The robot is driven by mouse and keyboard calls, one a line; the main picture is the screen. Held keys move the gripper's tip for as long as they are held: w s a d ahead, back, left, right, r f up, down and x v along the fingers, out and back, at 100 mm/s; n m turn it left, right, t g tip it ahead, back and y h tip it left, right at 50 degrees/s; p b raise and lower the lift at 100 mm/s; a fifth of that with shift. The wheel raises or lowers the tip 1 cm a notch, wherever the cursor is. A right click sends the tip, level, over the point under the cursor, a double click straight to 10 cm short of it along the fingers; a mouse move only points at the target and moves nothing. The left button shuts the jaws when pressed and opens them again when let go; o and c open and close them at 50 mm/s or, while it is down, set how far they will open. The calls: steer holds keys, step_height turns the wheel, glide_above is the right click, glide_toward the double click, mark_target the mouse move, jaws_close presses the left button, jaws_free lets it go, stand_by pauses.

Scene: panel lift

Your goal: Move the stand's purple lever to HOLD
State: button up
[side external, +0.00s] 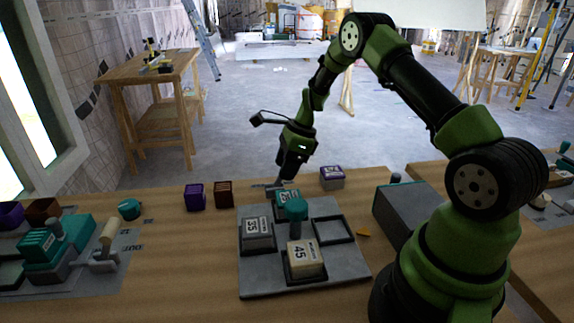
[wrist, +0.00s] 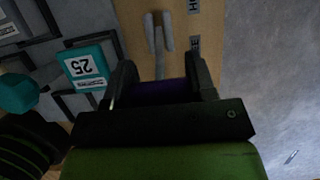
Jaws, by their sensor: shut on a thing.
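My gripper (side external: 284,180) is low at the far edge of the table, just behind the grey panel. In the wrist view my gripper (wrist: 161,72) has its two dark fingers on either side of a purple piece (wrist: 163,92), apparently the lever's handle, and is shut on it. A grey forked part (wrist: 158,35) lies just beyond the fingers on the wood. Two dark labels lie to its right: an upper one (wrist: 195,5) starting with H and a lower one (wrist: 195,45) showing an E; both are only partly readable. The lever's lower part is hidden by my gripper.
The grey panel (side external: 257,287) has a teal knob (side external: 293,209), blocks marked 35 (side external: 257,233), 45 (side external: 305,259) and 25 (wrist: 85,67), and an empty frame (side external: 334,229). Purple (side external: 195,197) and brown (side external: 224,193) cubes stand left; a purple-topped block (side external: 332,177) stands right.

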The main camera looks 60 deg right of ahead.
mark_target(274, 183)
steer(key=shift+w+a+r+g+h, duration=0.3)
steer(key=shift+w+a+g+h, duration=0.35)
steer(key=shift+g+h, duration=0.3)
steer(key=shift+w+a+g+h, duration=0.6)
steer(key=shift+g+h, duration=0.25)
steer(key=shift+h, duration=0.1)
steer(key=shift+w+a, duration=0.5)
steer(key=shift+w+a+f, duration=0.45)
steer(key=shift+w+a, duration=0.1)
steer(key=shift+a, duration=0.05)
steer(key=shift+f, duration=0.15)
steer(key=o, duration=1.3)
steer(key=shift+c, duration=0.2)
